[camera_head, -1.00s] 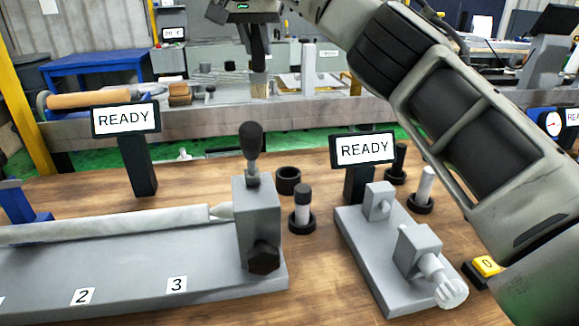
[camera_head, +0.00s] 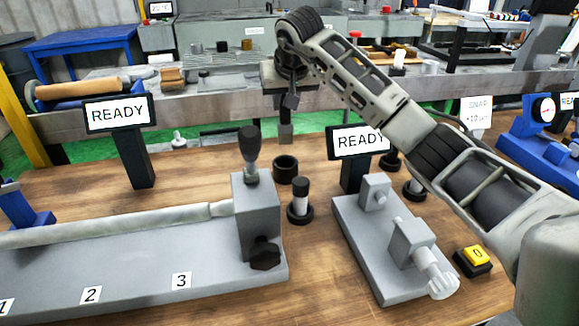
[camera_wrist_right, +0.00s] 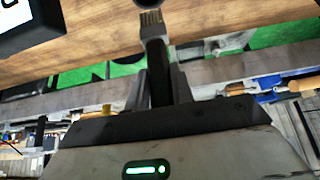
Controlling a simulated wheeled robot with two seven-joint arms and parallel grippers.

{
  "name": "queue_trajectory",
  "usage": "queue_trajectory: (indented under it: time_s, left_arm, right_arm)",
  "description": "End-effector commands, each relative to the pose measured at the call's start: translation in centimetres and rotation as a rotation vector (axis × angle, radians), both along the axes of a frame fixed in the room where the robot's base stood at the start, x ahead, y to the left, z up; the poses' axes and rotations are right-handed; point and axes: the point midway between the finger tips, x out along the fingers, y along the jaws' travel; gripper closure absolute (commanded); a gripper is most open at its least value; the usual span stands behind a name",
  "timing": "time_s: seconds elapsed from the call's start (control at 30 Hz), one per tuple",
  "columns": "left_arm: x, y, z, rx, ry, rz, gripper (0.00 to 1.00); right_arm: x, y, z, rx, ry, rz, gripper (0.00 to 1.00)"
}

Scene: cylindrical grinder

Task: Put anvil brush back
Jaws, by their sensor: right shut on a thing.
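My right gripper (camera_head: 291,97) is shut on the anvil brush (camera_head: 286,131), which hangs with its grey bristle end down, above the back of the bench. In the right wrist view the brush's dark handle (camera_wrist_right: 160,75) sits between the fingers, with pale bristles (camera_wrist_right: 152,22) at its end. An empty black ring-shaped holder (camera_head: 285,169) stands on the bench below and in front of the brush, clearly apart from it. My left gripper is not in view.
A black-topped white piece in a round base (camera_head: 300,200) stands close beside the empty holder. A grey fixture with a dark knob (camera_head: 256,215) is at left, a small grey anvil fixture (camera_head: 385,250) at right. READY screens (camera_head: 120,115) and (camera_head: 358,142) stand behind.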

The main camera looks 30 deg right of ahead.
Motion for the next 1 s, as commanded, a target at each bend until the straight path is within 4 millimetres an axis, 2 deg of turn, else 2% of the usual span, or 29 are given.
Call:
queue_trajectory:
  time_s: [0.07,0.3,0.47,0.7,0.8,1.0]
  left_arm:
    - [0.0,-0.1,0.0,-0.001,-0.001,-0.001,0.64]
    - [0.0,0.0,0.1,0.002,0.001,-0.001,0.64]
    - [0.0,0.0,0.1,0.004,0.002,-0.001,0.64]
    - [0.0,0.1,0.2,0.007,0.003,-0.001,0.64]
    - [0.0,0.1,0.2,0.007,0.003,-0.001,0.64]
    - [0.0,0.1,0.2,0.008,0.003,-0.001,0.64]
  right_arm:
    - [-0.1,0.0,-0.3,0.001,0.0,0.004,1.0]
    - [-0.1,0.1,-4.5,0.003,0.005,0.003,1.0]
    - [0.0,0.1,-5.9,0.002,0.001,0.002,1.0]
    - [-0.1,0.1,-9.3,0.003,0.002,0.002,1.0]
    - [0.0,0.0,-10.0,0.002,0.002,0.001,1.0]
    - [0.0,0.0,-10.0,0.001,0.0,0.002,1.0]
